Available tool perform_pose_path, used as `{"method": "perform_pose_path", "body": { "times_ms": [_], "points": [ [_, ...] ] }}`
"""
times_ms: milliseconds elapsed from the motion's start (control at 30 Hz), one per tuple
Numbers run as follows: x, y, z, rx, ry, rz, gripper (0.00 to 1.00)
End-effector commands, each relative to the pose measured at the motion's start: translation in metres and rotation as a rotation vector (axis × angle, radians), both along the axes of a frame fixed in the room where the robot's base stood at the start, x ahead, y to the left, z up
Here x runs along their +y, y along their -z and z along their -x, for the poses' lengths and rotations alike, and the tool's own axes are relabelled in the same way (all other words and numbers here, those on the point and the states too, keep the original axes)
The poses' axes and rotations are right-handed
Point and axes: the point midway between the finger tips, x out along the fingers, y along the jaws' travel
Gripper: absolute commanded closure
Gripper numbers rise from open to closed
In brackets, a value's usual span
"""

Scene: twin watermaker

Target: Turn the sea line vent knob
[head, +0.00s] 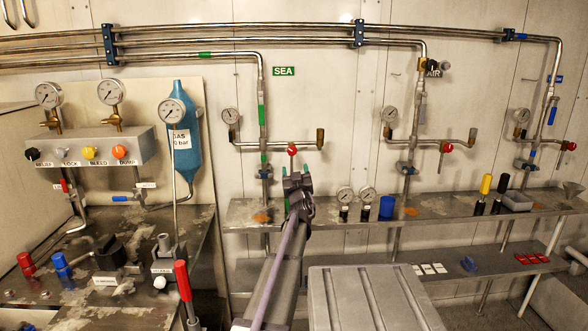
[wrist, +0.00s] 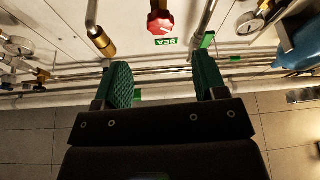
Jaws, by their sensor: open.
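The sea line vent knob is a small red knob (head: 292,150) on the horizontal pipe below the green SEA sign (head: 284,71). In the wrist view the red knob (wrist: 160,22) is at the top centre, beyond the fingertips and between their lines. My gripper (head: 297,180) is just below the knob in the head view. In the wrist view my gripper (wrist: 162,70) is open, with its green-padded fingers apart and nothing between them. The knob looks apart from both fingers.
A brass fitting (wrist: 103,42) ends a pipe left of the knob in the wrist view. The sea line pressure gauge (head: 230,116) is left of the knob. The steel shelf (head: 420,206) below holds gauges and a blue cup (head: 387,207). A grey case (head: 370,297) stands in front.

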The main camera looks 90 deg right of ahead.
Motion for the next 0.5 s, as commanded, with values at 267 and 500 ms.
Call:
{"method": "perform_pose_path", "body": {
  "times_ms": [267,500],
  "points": [
    [-0.001,-0.007,0.000,0.000,-0.001,0.000,0.36],
    [0.007,-0.068,0.017,-0.342,0.003,0.004,0.36]
  ]
}}
